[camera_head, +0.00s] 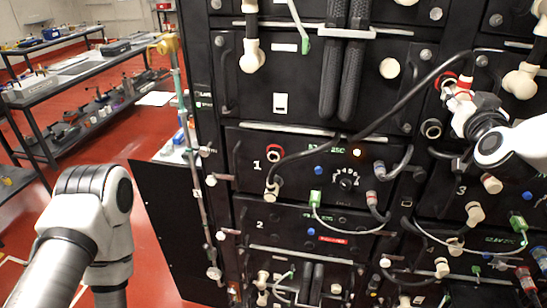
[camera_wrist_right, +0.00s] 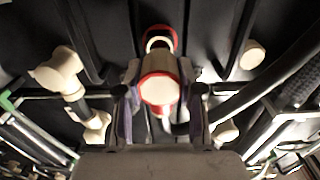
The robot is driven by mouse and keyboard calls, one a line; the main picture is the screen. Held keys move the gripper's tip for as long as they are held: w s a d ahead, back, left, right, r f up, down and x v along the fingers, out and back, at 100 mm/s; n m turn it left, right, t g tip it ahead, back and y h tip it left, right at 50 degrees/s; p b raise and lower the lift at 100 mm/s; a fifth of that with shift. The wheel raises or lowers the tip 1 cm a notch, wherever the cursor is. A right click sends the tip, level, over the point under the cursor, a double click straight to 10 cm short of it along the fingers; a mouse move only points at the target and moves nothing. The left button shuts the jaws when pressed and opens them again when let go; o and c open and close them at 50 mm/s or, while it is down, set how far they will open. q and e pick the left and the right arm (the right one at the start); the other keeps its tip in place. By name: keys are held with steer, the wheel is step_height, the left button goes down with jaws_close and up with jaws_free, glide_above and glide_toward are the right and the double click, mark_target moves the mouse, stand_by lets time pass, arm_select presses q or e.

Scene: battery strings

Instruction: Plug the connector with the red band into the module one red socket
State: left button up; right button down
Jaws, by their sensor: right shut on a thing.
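The white connector with the red band (camera_head: 463,88) is at the upper right in the head view, by the panel beside module one. My right gripper (camera_head: 466,112) is shut on it. In the wrist view the connector (camera_wrist_right: 159,90) sits between the two fingers, with a red-ringed socket (camera_wrist_right: 158,38) just behind it; whether they touch is unclear. The module one red socket (camera_head: 275,153) is a red ring right of the label "1" and looks empty. It is well left of my right gripper. My left arm shows at the lower left, but its gripper does not.
A black cable (camera_head: 372,132) arcs from module one's lower white connector (camera_head: 271,190) toward the held connector. A grey cable loops at module one's right. Black vertical handles (camera_head: 340,80) hang above module one. Other white connectors stick out around the right gripper.

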steer(key=shift+s, duration=0.15)
steer(key=shift+v, duration=2.45)
